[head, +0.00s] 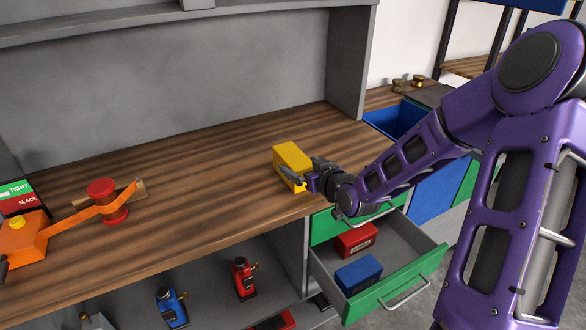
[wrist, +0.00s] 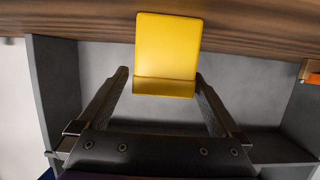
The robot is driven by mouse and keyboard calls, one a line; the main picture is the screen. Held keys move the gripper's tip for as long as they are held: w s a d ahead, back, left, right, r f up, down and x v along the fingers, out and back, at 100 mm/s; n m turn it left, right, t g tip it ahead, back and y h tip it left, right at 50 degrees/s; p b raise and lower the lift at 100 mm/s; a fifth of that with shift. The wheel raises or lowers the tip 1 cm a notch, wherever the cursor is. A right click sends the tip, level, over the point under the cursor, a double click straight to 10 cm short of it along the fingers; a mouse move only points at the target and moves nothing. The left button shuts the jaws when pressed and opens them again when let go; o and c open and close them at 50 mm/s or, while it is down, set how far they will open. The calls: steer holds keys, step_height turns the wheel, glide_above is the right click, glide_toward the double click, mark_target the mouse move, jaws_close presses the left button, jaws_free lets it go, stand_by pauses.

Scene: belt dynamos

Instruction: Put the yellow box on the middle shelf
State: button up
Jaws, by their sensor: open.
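The yellow box (head: 292,157) stands on the wooden worktop (head: 220,160), near its front edge at the right. My gripper (head: 301,180) is at the near side of the box, low over the worktop. In the wrist view the yellow box (wrist: 166,48) lies between and just beyond the tips of my open gripper (wrist: 161,77). I cannot tell whether a finger touches it. A grey upper shelf (head: 130,20) runs above the worktop, and a lower shelf (head: 215,312) lies below it. Which one counts as the middle shelf is unclear.
A green drawer (head: 395,285) stands open at the right, with a red box (head: 356,240) and a blue box (head: 358,273) in it. An orange device with a belt around a red pulley (head: 106,200) is on the left. The worktop's middle is clear.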

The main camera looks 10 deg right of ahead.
mark_target(293, 160)
steer(key=x, duration=0.4)
steer(key=shift+w+a+b, duration=0.3)
steer(key=shift+r, duration=0.1)
jaws_close()
